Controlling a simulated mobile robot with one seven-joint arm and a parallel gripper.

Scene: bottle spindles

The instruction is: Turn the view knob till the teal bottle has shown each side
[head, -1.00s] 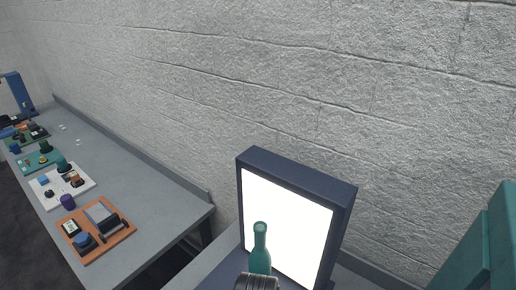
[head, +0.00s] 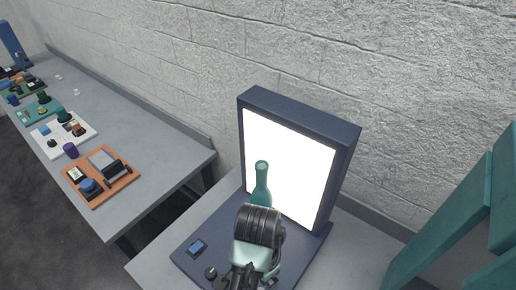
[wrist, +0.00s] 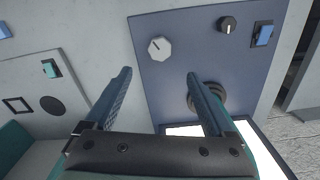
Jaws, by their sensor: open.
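The teal bottle (head: 262,184) stands upright in front of the bright lit panel (head: 289,165) of a dark blue stand. My arm hides its lower part in the head view. In the wrist view, a pale grey knob (wrist: 159,48) and a smaller black knob (wrist: 227,25) sit on the blue base (wrist: 185,25). No label shows which is the view knob. My gripper (wrist: 158,80) is open and empty, its fingertips apart, with the pale knob just beyond the gap. A dark ringed round part (wrist: 207,97) is partly hidden behind the right finger.
A blue switch (wrist: 262,34) sits beside the black knob and also shows in the head view (head: 196,247). Another panel (wrist: 40,90) lies at left in the wrist view. A long grey table (head: 170,150) carries several device boards. A wall stands behind.

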